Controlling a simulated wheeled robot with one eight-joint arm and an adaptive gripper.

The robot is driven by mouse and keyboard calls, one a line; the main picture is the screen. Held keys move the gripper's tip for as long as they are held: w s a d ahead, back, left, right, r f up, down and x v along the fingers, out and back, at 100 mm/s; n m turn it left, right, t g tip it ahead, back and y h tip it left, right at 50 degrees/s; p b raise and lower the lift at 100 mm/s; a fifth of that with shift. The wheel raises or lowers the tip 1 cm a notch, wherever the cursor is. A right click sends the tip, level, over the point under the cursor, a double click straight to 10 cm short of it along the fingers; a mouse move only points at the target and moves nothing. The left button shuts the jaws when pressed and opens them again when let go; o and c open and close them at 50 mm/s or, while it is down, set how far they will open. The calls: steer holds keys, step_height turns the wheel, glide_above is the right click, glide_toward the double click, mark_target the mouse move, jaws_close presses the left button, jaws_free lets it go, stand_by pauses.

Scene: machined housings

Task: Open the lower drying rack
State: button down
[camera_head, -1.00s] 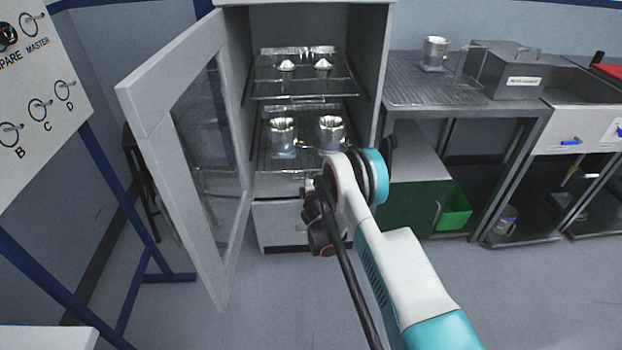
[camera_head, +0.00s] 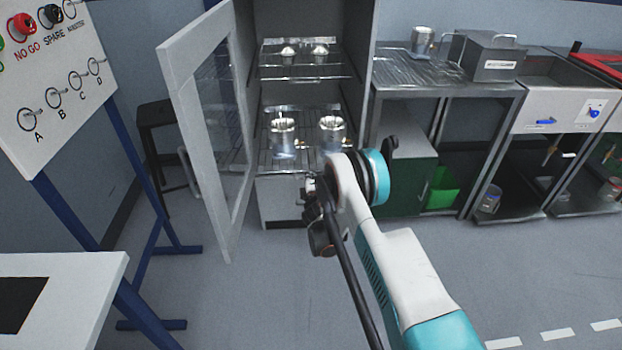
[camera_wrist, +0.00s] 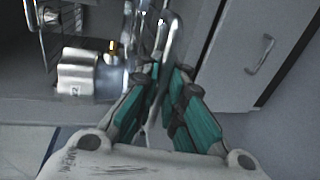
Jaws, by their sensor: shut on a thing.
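The lower drying rack (camera_head: 264,158) is a wire shelf in an open grey cabinet (camera_head: 362,75). It stands partly pulled out towards me and carries two shiny metal housings (camera_head: 283,139) (camera_head: 331,136). My gripper (camera_head: 309,188) is at the rack's front, mostly hidden by my wrist. In the wrist view, my gripper's teal fingers (camera_wrist: 167,78) are closed around a bent metal bar (camera_wrist: 172,38), seemingly the rack's handle. One housing (camera_wrist: 92,76) lies close to the left of the fingers in that view.
The upper rack (camera_head: 300,72) holds two small metal parts. The glazed cabinet door (camera_head: 222,140) stands open on the left. A bench (camera_head: 440,90) with a grey box (camera_head: 487,57) is on the right. A white table (camera_head: 85,290) is at lower left. Floor before the cabinet is clear.

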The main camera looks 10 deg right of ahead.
steer(key=c, duration=1.7)
jaws_free()
steer(key=shift+r, duration=0.1)
